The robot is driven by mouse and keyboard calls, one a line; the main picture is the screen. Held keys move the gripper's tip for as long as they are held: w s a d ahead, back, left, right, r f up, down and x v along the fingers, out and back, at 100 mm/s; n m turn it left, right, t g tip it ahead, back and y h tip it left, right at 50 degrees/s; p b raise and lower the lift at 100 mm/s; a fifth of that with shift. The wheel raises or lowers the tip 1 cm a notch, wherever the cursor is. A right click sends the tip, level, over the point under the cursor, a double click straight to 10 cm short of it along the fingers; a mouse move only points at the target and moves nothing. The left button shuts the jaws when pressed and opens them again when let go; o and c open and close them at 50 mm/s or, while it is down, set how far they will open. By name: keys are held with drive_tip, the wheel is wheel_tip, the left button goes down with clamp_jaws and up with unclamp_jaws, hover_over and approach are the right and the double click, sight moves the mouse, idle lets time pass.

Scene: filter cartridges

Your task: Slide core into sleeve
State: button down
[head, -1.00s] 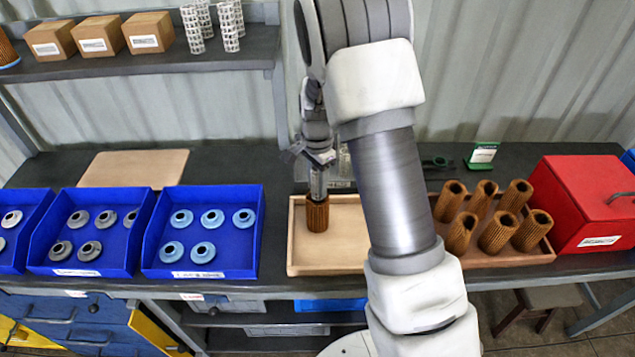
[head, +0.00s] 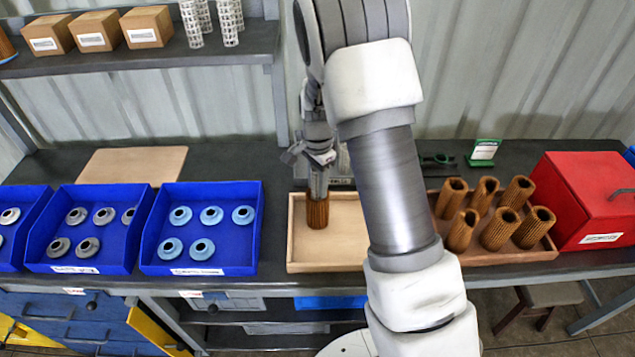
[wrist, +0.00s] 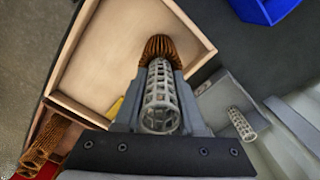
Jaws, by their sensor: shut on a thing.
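My gripper (wrist: 160,82) is shut on a white lattice core (wrist: 160,108), which is held between the two fingers. The brown pleated sleeve (head: 317,214) stands upright in the shallow wooden tray (head: 343,252). In the wrist view the sleeve (wrist: 160,47) lies directly beyond the core's far end. The core's lower end is at the sleeve's mouth, in line with it. Whether the tip is inside is hidden. In the head view my gripper (head: 318,170) is above the sleeve.
Several brown sleeves (head: 497,232) stand in a tray at right, beside a red box (head: 590,203). Blue bins (head: 200,262) of end caps stand at left. Another white core (wrist: 240,123) lies in a grey container behind the tray. The wooden tray's right part is bare.

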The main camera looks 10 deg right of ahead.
drive_tip(key=shift+f, duration=0.4)
drive_tip(key=shift+c, duration=2.1)
unclamp_jaws()
drive_tip(key=shift+r, duration=0.1)
wheel_tip(320, 180, up, 17)
drive_tip(key=shift+r, duration=0.15)
